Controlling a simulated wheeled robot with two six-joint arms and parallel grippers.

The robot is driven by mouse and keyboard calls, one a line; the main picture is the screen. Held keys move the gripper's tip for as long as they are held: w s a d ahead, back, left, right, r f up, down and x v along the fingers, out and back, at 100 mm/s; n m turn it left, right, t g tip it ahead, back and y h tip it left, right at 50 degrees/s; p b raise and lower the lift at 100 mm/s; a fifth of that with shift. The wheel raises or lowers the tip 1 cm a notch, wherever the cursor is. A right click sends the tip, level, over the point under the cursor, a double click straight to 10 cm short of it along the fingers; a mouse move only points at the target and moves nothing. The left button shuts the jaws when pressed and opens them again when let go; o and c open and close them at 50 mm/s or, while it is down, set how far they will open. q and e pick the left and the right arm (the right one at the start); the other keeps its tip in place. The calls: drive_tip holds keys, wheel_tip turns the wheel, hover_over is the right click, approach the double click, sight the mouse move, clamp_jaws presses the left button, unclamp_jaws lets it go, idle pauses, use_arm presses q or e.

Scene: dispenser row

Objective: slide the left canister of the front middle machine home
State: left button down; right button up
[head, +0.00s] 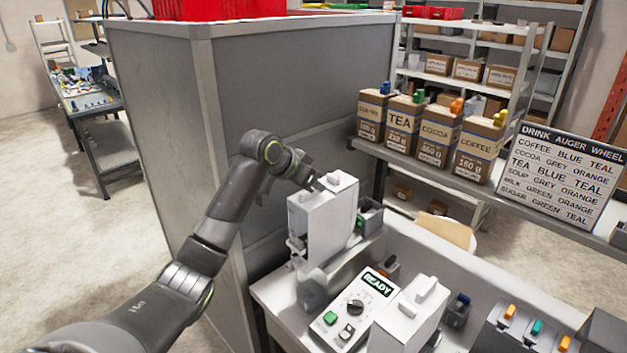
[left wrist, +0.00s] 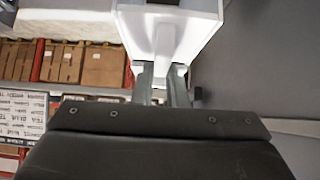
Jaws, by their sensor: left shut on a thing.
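A white box-shaped canister (head: 322,222) stands upright at the left side of the machine, over a grey support (head: 313,288). I cannot tell whether it is fully seated. My left gripper (head: 318,184) is at its top and shut on its raised grip. The left wrist view shows both fingers (left wrist: 164,78) around the white grip of the canister (left wrist: 185,18). The machine's control panel (head: 352,308) reads READY, with a green button and a black dial. A second white canister (head: 405,318) stands right of the panel. My right gripper is out of view.
A tall grey cabinet (head: 290,100) stands close behind my left arm. A dark bin (head: 370,217) sits just behind the canister. Labelled boxes (head: 433,133) and a wheel sign (head: 563,172) stand on a shelf behind. Orange and teal levers (head: 537,328) are at right.

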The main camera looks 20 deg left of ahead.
use_arm(q)
drive_tip(key=c, duration=1.4)
unclamp_jaws()
drive_tip(key=shift+o, duration=0.2)
drive_tip(key=shift+f, duration=0.1)
drive_tip(key=shift+s+a+r+b, duration=0.2)
drive_tip(key=shift+s+r+b, duration=0.15)
drive_tip(key=b+v, duration=0.5)
drive_tip(key=v, duration=1.1)
drive_tip(key=shift+s+r+b, duration=0.15)
drive_tip(key=shift+s+b, duration=0.15)
drive_tip(key=shift+d, duration=0.1)
drive_tip(key=shift+c, duration=0.5)
